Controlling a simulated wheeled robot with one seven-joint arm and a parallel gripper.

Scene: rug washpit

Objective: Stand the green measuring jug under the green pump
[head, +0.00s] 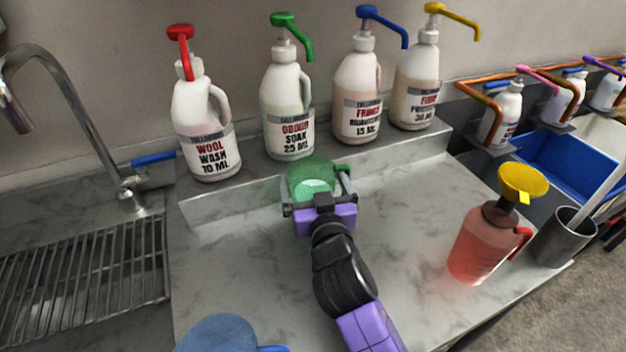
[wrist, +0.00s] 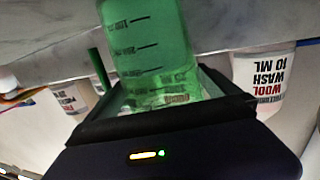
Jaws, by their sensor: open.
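The green measuring jug (head: 310,176) stands on the marble counter just in front of the ledge, below the white bottle with the green pump (head: 287,42). The jug also fills the top middle of the wrist view (wrist: 150,45), with its measuring marks showing. My gripper (head: 318,198) is open, with its fingers on either side of the jug. I cannot tell whether the fingers touch it. The gripper hides the jug's lower front. The green pump's nozzle points down and to the right, above the jug.
On the ledge stand bottles with a red pump (head: 180,40), a blue pump (head: 370,15) and a yellow pump (head: 437,10). A red jug (head: 480,245) with a yellow funnel (head: 523,182) stands at right. A blue jug (head: 218,335) is at the front. A tap (head: 75,85) rises at left.

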